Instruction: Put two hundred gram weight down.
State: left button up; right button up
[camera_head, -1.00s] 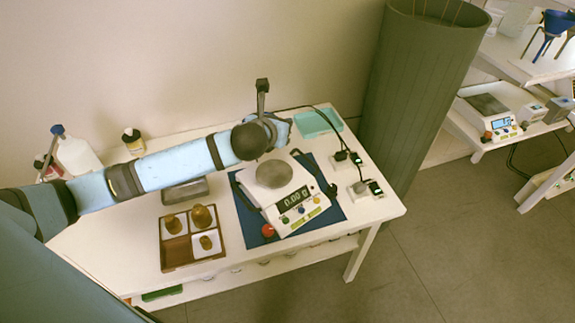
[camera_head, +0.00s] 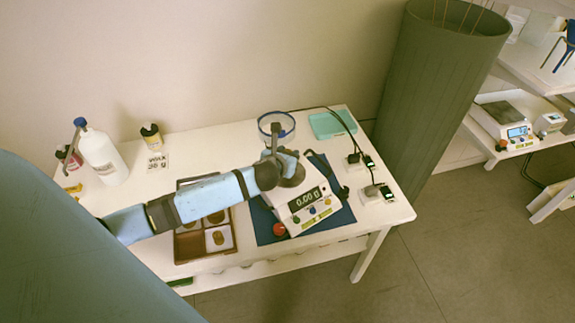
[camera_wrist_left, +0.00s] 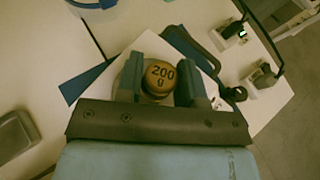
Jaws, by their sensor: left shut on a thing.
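The 200 g weight (camera_wrist_left: 160,77), a brass-coloured piece marked "200 g", sits between the fingers of my left gripper (camera_wrist_left: 161,80) in the left wrist view. My left gripper (camera_head: 289,163) is shut on it over the pan of the white scale (camera_head: 292,205) in the head view. The weight itself is hidden there by the gripper. The scale display (camera_head: 308,198) reads 0.00 g. The scale stands on a blue mat (camera_head: 338,216). A brown divided tray (camera_head: 188,247) left of it holds other weights and is partly covered by my arm. My right gripper is not in view.
Plugs and cables (camera_head: 362,160) lie at the table's right. A white wash bottle (camera_head: 103,158) and a small jar (camera_head: 152,137) stand at the back left.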

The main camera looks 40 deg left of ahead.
pick_arm(q)
notch_tip(320, 180, down, 4)
jog(key=shift+f, duration=0.1)
jog(key=shift+f, duration=0.1)
jog(key=o, duration=1)
jog(key=v, duration=1.2)
